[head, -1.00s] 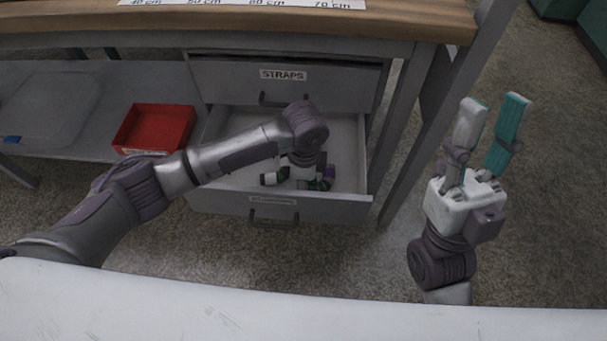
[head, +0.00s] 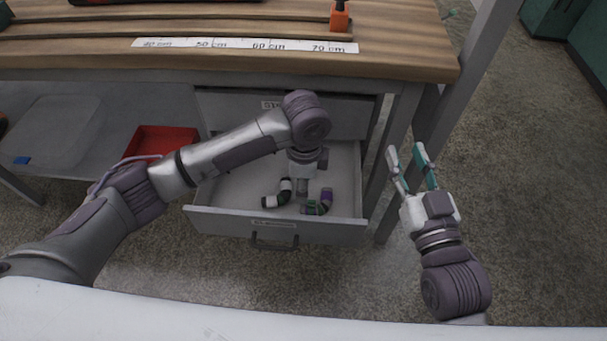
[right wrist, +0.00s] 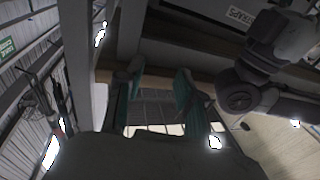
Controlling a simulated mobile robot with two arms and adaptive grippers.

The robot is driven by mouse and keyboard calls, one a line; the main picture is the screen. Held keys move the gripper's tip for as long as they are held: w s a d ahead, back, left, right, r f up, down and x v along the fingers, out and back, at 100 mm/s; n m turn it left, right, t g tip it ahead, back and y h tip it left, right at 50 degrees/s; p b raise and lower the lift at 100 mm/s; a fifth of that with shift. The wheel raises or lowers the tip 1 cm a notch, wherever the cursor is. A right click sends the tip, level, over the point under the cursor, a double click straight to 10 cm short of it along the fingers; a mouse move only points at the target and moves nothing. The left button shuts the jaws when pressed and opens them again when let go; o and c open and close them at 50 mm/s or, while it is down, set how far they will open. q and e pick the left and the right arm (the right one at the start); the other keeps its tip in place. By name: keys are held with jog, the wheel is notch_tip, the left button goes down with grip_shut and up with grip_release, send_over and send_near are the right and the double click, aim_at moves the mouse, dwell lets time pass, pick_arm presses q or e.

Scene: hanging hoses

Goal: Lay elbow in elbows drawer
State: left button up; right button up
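The elbows drawer (head: 225,222) is pulled out below the bench; its label is too small to read. My left gripper (head: 302,187) points down into the drawer, just above and between the elbows. Its fingers are mostly hidden by its own body, and I see nothing clearly held. My right gripper (head: 407,152) is open and empty, right of the drawer. Its spread teal fingers also show in the right wrist view (right wrist: 157,92).
The STRAPS drawer (head: 350,112) above is shut. A red bin (head: 165,142) and a clear tray (head: 50,130) sit on the lower shelf at left. A bench leg (head: 402,140) stands beside my right gripper. The wooden bench top (head: 400,60) carries a ruler strip.

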pick_arm(q)
jog(key=s+d+r+n+t+h, duration=0.3)
jog(key=d+r+n+t+h, duration=0.35)
jog(key=d+h, duration=0.25)
jog(key=s+a+r+n+t+y, duration=0.1)
jog(key=a+r+n+t, duration=0.3)
jog(key=a, duration=0.6)
jog(key=s+a+r+n+t+y, duration=0.1)
jog(key=a+r+n+t+y, duration=0.3)
jog(key=a, duration=0.5)
jog(key=shift+a+r+n+t, duration=0.15)
jog(key=shift+a+n+t, duration=0.25)
jog(key=shift+t, duration=0.75)
pick_arm(e)
jog(key=shift+s+d+f+g+h, duration=0.1)
jog(key=shift+f+g+h, duration=0.2)
jog(key=shift+f, duration=0.35)
jog(key=shift+s+d+f+g+h, duration=0.1)
jog(key=shift+f+g, duration=0.3)
jog(key=shift+f, duration=0.2)
pick_arm(q)
jog(key=shift+s, duration=0.1)
pick_arm(e)
jog(key=shift+w, duration=0.1)
